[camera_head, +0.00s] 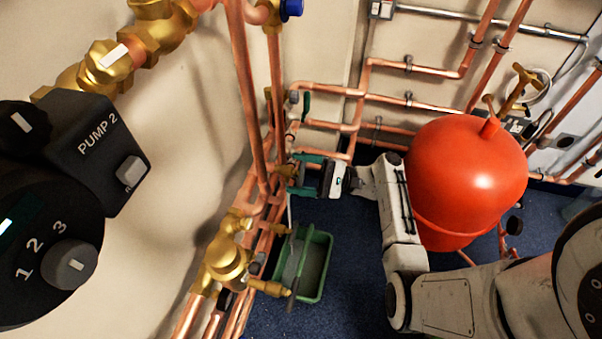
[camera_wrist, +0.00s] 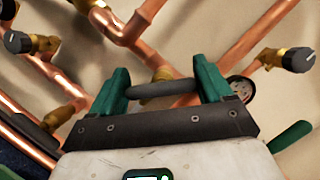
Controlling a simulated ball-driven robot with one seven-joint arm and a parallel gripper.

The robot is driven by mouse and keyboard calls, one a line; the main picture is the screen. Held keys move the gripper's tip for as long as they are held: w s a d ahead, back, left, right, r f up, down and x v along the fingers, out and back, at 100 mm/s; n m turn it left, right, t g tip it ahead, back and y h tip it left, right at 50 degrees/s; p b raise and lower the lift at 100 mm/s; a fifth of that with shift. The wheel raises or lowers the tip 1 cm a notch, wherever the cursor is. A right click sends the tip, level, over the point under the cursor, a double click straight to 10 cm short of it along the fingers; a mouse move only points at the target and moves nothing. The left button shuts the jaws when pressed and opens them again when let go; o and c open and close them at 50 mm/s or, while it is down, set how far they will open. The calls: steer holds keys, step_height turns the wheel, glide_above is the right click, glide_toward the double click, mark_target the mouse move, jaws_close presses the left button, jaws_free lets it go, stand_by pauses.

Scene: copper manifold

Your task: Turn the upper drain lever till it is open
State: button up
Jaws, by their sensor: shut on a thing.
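My gripper (camera_head: 304,174) is at the copper pipework on the wall, left of the red tank, with its green fingers pointing left at a brass fitting (camera_head: 287,171). In the wrist view my gripper (camera_wrist: 162,88) has its two green fingers on either side of a dark grey bar, the drain lever (camera_wrist: 160,89). The bar spans the gap and meets both fingers. In the head view the lever is hidden at the fingers, and I cannot tell its exact turn angle.
A green handle (camera_head: 306,105) sits on the pipes above my gripper. A green bin (camera_head: 327,262) stands on the blue floor below. The red tank (camera_head: 470,175) is close to my arm on the right. Brass valves (camera_head: 226,258) stick out at lower left.

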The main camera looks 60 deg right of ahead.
steer(key=n+g, duration=0.1)
steer(key=n, duration=0.2)
steer(key=n+g, duration=0.1)
steer(key=n, duration=0.2)
steer(key=shift+s+a+f+n+g, duration=0.1)
steer(key=shift+f+n+g, duration=0.1)
steer(key=shift+n+g, duration=0.1)
stand_by(0.4)
steer(key=o, duration=1)
steer(key=shift+c, duration=0.2)
steer(key=v, duration=1)
steer(key=shift+s+d+p, duration=0.25)
steer(key=shift+s+p, duration=0.05)
steer(key=shift+s, duration=0.05)
steer(key=shift+r, duration=0.1)
